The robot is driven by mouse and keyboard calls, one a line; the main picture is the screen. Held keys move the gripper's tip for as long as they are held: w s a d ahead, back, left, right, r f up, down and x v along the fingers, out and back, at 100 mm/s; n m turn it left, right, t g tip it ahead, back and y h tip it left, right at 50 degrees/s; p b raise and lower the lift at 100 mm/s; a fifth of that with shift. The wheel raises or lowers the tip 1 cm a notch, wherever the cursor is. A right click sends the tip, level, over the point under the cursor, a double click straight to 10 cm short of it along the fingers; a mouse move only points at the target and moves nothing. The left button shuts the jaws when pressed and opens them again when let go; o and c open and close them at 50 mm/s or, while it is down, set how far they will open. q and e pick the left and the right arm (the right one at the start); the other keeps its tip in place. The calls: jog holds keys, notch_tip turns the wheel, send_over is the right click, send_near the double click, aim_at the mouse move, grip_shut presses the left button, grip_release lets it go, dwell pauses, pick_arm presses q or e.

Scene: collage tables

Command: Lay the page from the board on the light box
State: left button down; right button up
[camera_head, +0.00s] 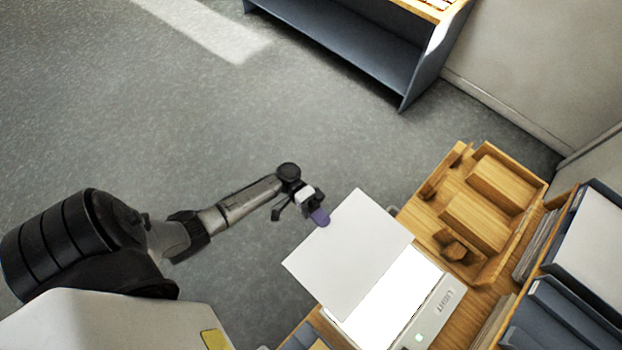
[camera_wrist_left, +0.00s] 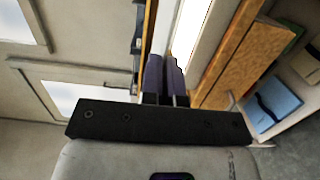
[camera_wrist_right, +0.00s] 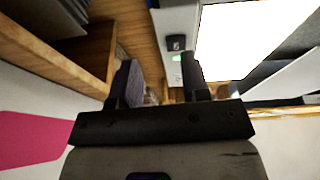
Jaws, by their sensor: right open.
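The white page (camera_head: 348,254) is in the head view, overlapping the upper left part of the lit light box (camera_head: 437,317). Its left part reaches past the table edge over the floor. I cannot tell if it touches the box. My left gripper (camera_head: 320,217) is shut on the page's upper left edge. In the left wrist view its purple fingers (camera_wrist_left: 165,72) are close together. The board is not clearly identifiable.
A wooden tray with raised blocks (camera_head: 480,215) stands behind the light box. Grey-blue racks (camera_head: 565,315) line the right side. A blue shelf unit (camera_head: 345,45) stands at the far top. The floor (camera_head: 150,120) at left is clear.

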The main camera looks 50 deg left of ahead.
aim_at(351, 246)
pick_arm(q)
jog(key=d, duration=0.3)
jog(key=w+d, duration=0.1)
jog(key=d, duration=0.3)
jog(key=d+p, duration=0.1)
jog(key=d, duration=0.2)
jog(key=shift+w+d, duration=0.2)
jog(key=shift+w, duration=0.05)
notch_tip(351, 246, down, 5)
jog(key=b, duration=0.5)
jog(key=shift+f, duration=0.1)
jog(key=shift+d+f+b, duration=0.1)
jog(key=shift+f+b, duration=1)
jog(key=shift+f, duration=0.1)
jog(key=c, duration=1.3)
grip_release()
jog(key=shift+a+b, duration=0.7)
jog(key=shift+a, duration=6.25)
jog(key=shift+c, duration=0.4)
